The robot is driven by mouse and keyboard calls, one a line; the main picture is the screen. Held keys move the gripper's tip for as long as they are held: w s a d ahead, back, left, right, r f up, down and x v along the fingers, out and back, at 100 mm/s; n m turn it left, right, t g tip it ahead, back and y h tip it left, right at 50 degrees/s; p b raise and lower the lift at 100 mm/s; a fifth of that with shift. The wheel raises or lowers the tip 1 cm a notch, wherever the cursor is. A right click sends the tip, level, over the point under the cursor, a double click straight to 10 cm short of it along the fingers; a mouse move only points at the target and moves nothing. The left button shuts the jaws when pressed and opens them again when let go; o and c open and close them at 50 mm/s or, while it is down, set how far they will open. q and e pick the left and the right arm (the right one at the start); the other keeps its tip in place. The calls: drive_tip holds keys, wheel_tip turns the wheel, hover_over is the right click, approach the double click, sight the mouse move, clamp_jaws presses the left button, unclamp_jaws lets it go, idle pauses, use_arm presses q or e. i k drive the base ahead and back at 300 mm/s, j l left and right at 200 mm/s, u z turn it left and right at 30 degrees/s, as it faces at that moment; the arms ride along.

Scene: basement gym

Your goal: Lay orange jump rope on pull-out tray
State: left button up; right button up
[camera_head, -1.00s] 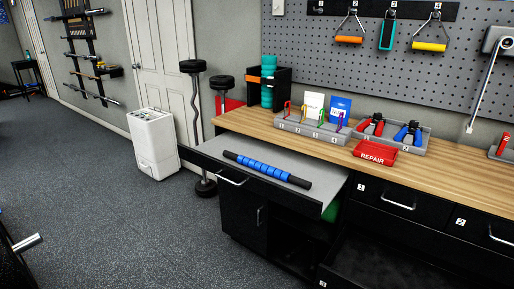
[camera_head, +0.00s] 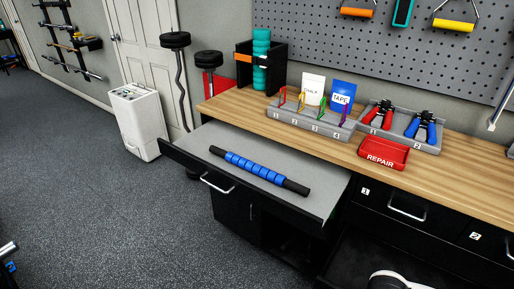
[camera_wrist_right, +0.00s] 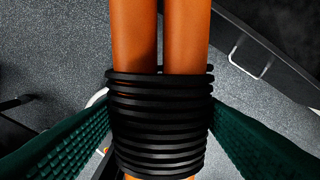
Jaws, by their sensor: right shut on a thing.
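The orange jump rope (camera_wrist_right: 160,125) fills the middle of the right wrist view: two orange handles side by side with black cord coiled around them. My right gripper (camera_wrist_right: 160,112) is shut on the coiled part, a green pad pressing from each side. The pull-out tray (camera_head: 218,140) is a grey surface extended from the bench in the head view. A blue and black massage roller (camera_head: 260,170) lies diagonally across its middle. The rope does not show in the head view. My left gripper is in neither current view.
The wooden bench top (camera_head: 225,108) behind the tray holds a grey rack (camera_head: 310,128), a red REPAIR bin (camera_head: 384,153) and a black holder with a teal roller (camera_head: 262,62). Grey tray surface is free on either side of the massage roller. An open dark drawer lies lower right.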

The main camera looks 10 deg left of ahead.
sight(205, 140)
drive_tip(key=i+j+z, duration=0.1)
drive_tip(key=i+j, duration=0.25)
drive_tip(key=i+j+z, duration=0.15)
drive_tip(key=i+j, duration=0.15)
drive_tip(key=j, duration=0.25)
